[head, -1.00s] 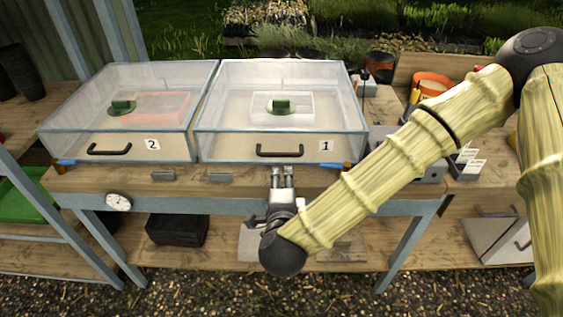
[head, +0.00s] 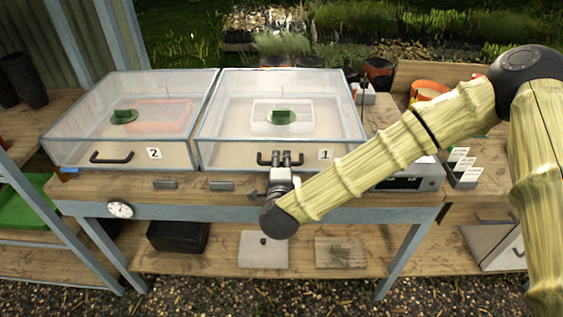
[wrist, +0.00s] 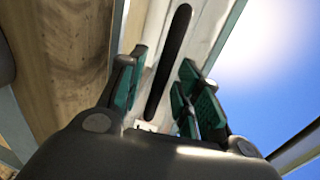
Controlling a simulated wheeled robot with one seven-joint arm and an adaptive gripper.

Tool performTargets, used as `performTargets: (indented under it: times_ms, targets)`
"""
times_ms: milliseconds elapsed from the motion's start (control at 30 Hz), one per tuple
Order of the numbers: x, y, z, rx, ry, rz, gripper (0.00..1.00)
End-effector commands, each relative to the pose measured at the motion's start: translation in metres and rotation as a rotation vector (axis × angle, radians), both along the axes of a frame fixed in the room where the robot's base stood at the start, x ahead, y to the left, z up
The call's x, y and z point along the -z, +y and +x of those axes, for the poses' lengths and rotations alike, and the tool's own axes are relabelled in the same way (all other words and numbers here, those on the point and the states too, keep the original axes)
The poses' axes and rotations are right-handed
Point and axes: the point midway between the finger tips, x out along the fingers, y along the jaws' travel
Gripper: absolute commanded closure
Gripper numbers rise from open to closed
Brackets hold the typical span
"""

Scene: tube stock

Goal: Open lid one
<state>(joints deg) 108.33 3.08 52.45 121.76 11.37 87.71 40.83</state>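Lid one (head: 325,120) is a clear lid with pale edges on the right-hand case, marked with a "1" label, and looks shut. Its dark bar handle (head: 265,158) is on the front face, and it also shows in the wrist view (wrist: 172,50). My gripper (head: 287,157) is at the right part of this handle, with its fingers pointing at the front face. In the wrist view my gripper (wrist: 163,64) is open, with teal pads on either side of the handle and gaps visible. How deep the handle sits between the pads I cannot tell.
A matching case (head: 75,130) labelled "2" stands close on the left, also looking shut. Small grey blocks (head: 222,185) lie along the bench front (head: 330,200). A grey device (head: 405,180) and card holders (head: 465,170) stand right, partly behind my arm.

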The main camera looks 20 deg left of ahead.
Motion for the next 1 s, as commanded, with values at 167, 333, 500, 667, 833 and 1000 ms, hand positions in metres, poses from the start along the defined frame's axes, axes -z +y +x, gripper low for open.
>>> performTargets:
  times_ms: [167, 333, 500, 667, 833, 1000]
  targets:
    - [0.001, 0.001, 0.004, 0.0, -0.001, 0.0, 0.66]
    - [0.001, 0.001, 0.003, 0.0, 0.0, 0.0, 0.66]
    - [0.001, 0.001, 0.003, 0.0, 0.0, 0.0, 0.95]
    - [0.001, 0.001, 0.003, 0.0, 0.0, 0.0, 1.0]
    - [-0.001, 0.0, 0.003, 0.001, 0.002, -0.001, 1.0]
    - [-0.011, -0.003, 0.006, 0.006, 0.014, -0.003, 1.0]
